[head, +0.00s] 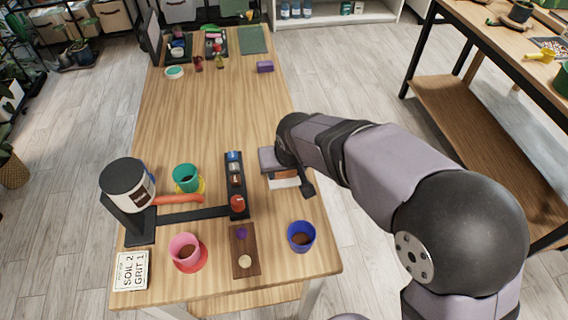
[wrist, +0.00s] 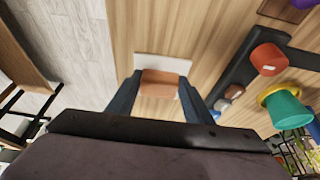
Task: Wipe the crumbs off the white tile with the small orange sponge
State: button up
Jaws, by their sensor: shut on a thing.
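The small orange sponge (wrist: 158,83) is between the two fingers of my gripper (wrist: 159,90) in the wrist view. My gripper is shut on it. In the head view the sponge (head: 284,174) shows as a thin orange-brown strip under my gripper (head: 287,178). The white tile (wrist: 162,65) lies on the table, showing beyond the sponge in the wrist view. In the head view a strip of the tile (head: 286,183) shows beside the sponge. The sponge is over the tile or on it; I cannot tell if they touch. I can make out no crumbs; much of the tile is hidden.
A black rack (head: 246,213) with small jars stands left of the tile. A blue pot (head: 301,237) and a brown board (head: 246,266) are nearer the front edge. Green (head: 186,176) and pink (head: 184,246) pots stand further left. The table's right edge is close; its middle is clear.

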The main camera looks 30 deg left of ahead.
jog(key=shift+s+d+f+b, duration=0.1)
jog(key=shift+s+d+b, duration=0.2)
jog(key=shift+s+d, duration=0.65)
notch_tip(320, 180, up, 4)
jog(key=p, duration=0.3)
jog(key=shift+s, duration=0.1)
notch_tip(320, 180, up, 4)
jog(key=p, duration=0.3)
jog(key=shift+r, duration=0.2)
